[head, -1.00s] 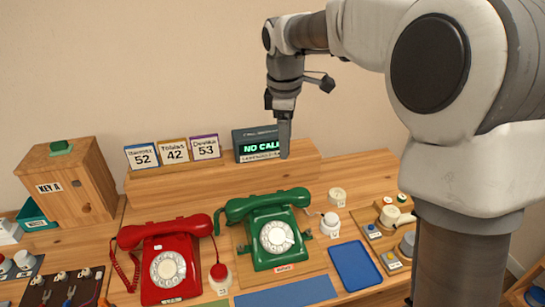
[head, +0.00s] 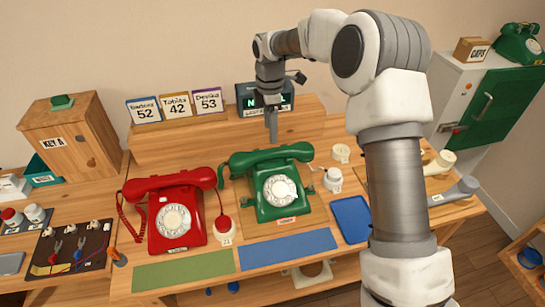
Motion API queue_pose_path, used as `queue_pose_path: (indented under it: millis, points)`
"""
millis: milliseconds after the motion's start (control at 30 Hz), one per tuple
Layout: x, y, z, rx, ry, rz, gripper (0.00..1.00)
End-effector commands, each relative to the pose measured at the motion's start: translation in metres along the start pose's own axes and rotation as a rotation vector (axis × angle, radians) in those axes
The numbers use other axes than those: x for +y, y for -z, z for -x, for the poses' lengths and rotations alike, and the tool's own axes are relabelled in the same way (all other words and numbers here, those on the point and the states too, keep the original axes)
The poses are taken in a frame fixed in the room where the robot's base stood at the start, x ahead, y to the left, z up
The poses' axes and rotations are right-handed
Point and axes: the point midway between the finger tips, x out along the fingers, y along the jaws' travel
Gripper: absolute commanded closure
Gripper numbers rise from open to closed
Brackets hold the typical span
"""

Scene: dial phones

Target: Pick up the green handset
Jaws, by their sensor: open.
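The green handset (head: 271,153) lies across the top of the green dial phone (head: 266,209), in its cradle. The phone stands on a wooden board (head: 253,228) in the middle of the desk. My gripper (head: 273,137) points down just behind the handset in the picture, in front of the display, and looks empty. Its fingers overlap in this view, and I cannot tell its exact height above the handset. The display (head: 248,98) is partly hidden behind my gripper.
A red dial phone (head: 182,238) stands left of the green one. A blue tray (head: 350,219) and white cups (head: 333,180) are to the right. Number cards (head: 177,107) stand on the back shelf. A green mat (head: 183,271) and a blue mat (head: 287,248) lie in front.

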Motion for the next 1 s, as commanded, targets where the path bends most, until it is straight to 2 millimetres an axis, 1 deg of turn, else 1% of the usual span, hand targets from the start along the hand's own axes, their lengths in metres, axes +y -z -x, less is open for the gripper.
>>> queue_pose_path:
  millis: [33, 100, 200, 367, 467, 600, 700, 800, 1000]
  points:
    - [-0.001, 0.0, -0.011, 0.0, 0.003, 0.0, 0.25]
    - [-0.001, 0.0, -0.023, 0.0, 0.002, -0.001, 0.25]
    - [0.0, 0.0, -0.034, 0.0, 0.0, -0.002, 0.25]
    - [-0.001, -0.001, -0.043, 0.0, 0.001, -0.002, 0.25]
    - [-0.002, -0.003, -0.055, 0.0, 0.003, -0.002, 0.25]
    - [-0.003, -0.006, -0.077, 0.0, 0.002, -0.001, 0.25]
    - [-0.003, -0.006, -0.087, -0.001, 0.001, -0.002, 0.25]
    - [-0.003, -0.006, -0.091, -0.001, -0.001, -0.002, 0.25]
    - [-0.003, -0.006, -0.091, -0.001, -0.002, -0.002, 0.25]
